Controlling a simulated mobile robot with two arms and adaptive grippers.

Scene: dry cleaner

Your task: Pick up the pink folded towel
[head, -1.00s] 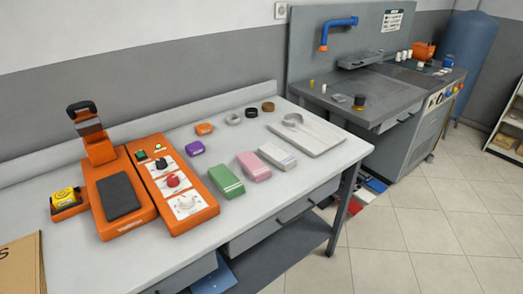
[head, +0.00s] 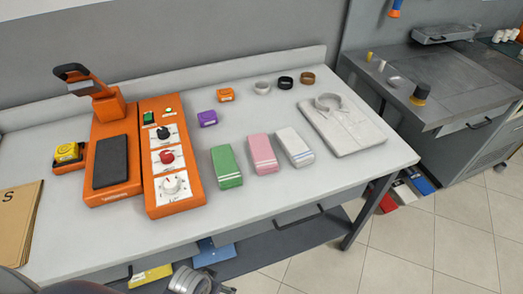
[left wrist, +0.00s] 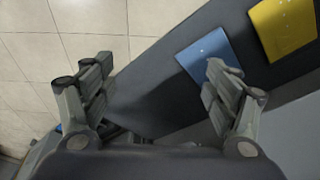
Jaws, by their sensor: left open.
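The pink folded towel (head: 262,154) lies flat on the white table (head: 330,205), between a green folded towel (head: 226,167) on its left and a white folded towel (head: 294,146) on its right. My left gripper shows at the bottom of the head view (head: 205,282), below the table's front edge and well apart from the towel. In the left wrist view my left gripper (left wrist: 160,85) is open and empty, with its fingers spread over the lower shelf and floor. My right gripper is not in view.
An orange press machine (head: 108,155) and control box (head: 170,160) stand left of the towels. A folded shirt (head: 345,125) lies right. Purple and orange small boxes (head: 207,118) and several rolls lie behind. Blue and yellow folders (left wrist: 205,55) lie on the lower shelf.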

